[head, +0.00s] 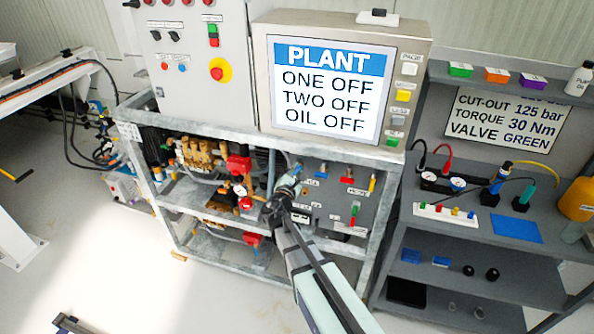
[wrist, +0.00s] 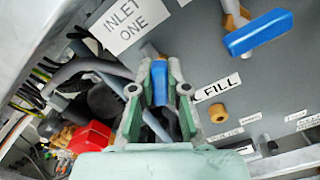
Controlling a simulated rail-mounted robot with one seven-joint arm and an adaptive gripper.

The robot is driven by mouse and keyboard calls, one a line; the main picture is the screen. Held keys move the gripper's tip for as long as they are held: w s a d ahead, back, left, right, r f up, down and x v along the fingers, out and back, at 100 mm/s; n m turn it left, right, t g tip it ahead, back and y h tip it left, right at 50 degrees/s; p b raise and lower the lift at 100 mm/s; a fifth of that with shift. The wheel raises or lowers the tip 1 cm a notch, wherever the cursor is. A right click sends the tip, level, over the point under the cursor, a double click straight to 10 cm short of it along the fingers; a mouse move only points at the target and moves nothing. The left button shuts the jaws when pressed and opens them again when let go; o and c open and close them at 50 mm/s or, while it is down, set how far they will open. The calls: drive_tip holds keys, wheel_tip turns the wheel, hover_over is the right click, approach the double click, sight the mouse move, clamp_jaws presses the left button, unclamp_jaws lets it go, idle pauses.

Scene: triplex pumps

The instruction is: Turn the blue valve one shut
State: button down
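In the wrist view, a blue valve handle (wrist: 160,82) stands between the two fingers of my gripper (wrist: 160,88), beside the label INLET ONE (wrist: 130,22). The fingers lie on both sides of the handle; whether they press on it is unclear. The valve body below is hidden by the gripper. In the head view, my gripper (head: 284,192) is at the left side of the grey valve panel (head: 335,205), under the display, and covers most of what it reaches.
A second blue handle (wrist: 258,32) sits close by at the upper right in the wrist view, above the FILL label (wrist: 217,88) and a brass knob (wrist: 218,112). Red-topped pumps (head: 238,164) and hoses crowd the left. The PLANT display (head: 325,90) reads ONE OFF, TWO OFF, OIL OFF.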

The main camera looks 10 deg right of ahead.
drive_tip(key=shift+f+m+b, duration=0.15)
drive_tip(key=shift+m+b, duration=0.15)
drive_tip(key=shift+b, duration=0.5)
drive_tip(key=b, duration=0.2)
drive_tip(key=m+b, duration=0.1)
drive_tip(key=b, duration=0.1)
drive_tip(key=shift+f, duration=0.25)
drive_tip(key=m+b, duration=0.3)
drive_tip(key=b, duration=0.4)
drive_tip(key=shift+f, duration=0.15)
drive_tip(key=m+b, duration=0.4)
drive_tip(key=b, duration=0.3)
drive_tip(key=shift+d+b, duration=0.1)
drive_tip(key=shift+b, duration=0.3)
drive_tip(key=m+b, duration=0.2)
drive_tip(key=b, duration=0.1)
drive_tip(key=shift+r+m+b, duration=0.25)
drive_tip(key=shift+m+b, duration=0.05)
drive_tip(key=shift+m, duration=0.1)
drive_tip(key=c, duration=1.1)
unclamp_jaws()
drive_tip(key=shift+c, duration=0.2)
